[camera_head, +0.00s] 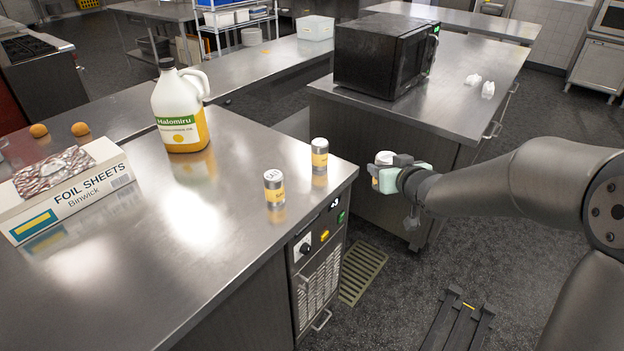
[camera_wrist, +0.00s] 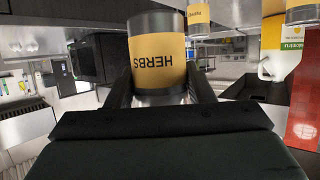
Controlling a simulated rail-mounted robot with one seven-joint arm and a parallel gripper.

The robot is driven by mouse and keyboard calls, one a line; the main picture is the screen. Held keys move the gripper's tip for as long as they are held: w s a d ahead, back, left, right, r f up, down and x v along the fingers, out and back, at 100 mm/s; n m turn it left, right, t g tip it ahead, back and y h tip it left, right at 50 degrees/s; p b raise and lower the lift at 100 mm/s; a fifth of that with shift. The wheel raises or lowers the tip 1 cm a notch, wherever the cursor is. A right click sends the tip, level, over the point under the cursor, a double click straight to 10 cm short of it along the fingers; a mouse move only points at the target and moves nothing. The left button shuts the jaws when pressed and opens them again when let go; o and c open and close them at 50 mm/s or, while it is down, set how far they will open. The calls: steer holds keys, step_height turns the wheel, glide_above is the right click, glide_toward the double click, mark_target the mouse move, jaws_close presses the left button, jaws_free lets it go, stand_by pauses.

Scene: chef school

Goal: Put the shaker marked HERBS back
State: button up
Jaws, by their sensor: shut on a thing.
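My gripper (camera_head: 385,173) is shut on the shaker marked HERBS (camera_wrist: 160,60). In the wrist view the shaker sits between both fingers, its yellow label and dark print facing the camera and upside down. In the head view its pale top (camera_head: 384,158) shows, and the gripper hides most of the rest. The gripper holds it in the air, off the right edge of the steel counter (camera_head: 225,235). Two similar shakers with yellow bands stand upright on that counter near its right edge, a nearer one (camera_head: 274,190) and a farther one (camera_head: 319,157).
A foil sheets box (camera_head: 70,190) lies at the left. A microwave (camera_head: 385,55) stands on the other counter (camera_head: 465,100), beyond my gripper. The counter between box and shakers is clear.

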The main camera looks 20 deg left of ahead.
steer(key=s+a+r+n+g+y, duration=0.1)
steer(key=s+a+n, duration=0.1)
steer(key=a, duration=0.6)
steer(key=s+a+r+n+g+y+p, duration=0.1)
steer(key=s+a+r+g+y, duration=0.15)
steer(key=a, duration=0.45)
steer(key=s+a+r+n+g+y, duration=0.1)
steer(key=s+a+n, duration=0.15)
steer(key=a, duration=0.55)
steer(key=w+f+p, duration=0.1)
steer(key=w+f, duration=0.2)
steer(key=w, duration=0.1)
steer(key=w+f+p, duration=0.1)
steer(key=w+f, duration=0.3)
steer(key=w, duration=0.1)
steer(key=w+a+f+p, duration=0.1)
steer(key=w+f, duration=0.2)
steer(key=w, duration=0.1)
steer(key=shift+w+f+p, duration=0.15)
steer(key=shift+p, duration=0.25)
steer(key=shift+d+f+p, duration=0.1)
steer(key=shift+f+p, duration=0.2)
steer(key=shift+f, duration=1.2)
steer(key=shift+f, duration=0.1)
steer(key=shift+f, duration=0.15)
steer(key=o, duration=1)
steer(key=shift+o, duration=0.5)
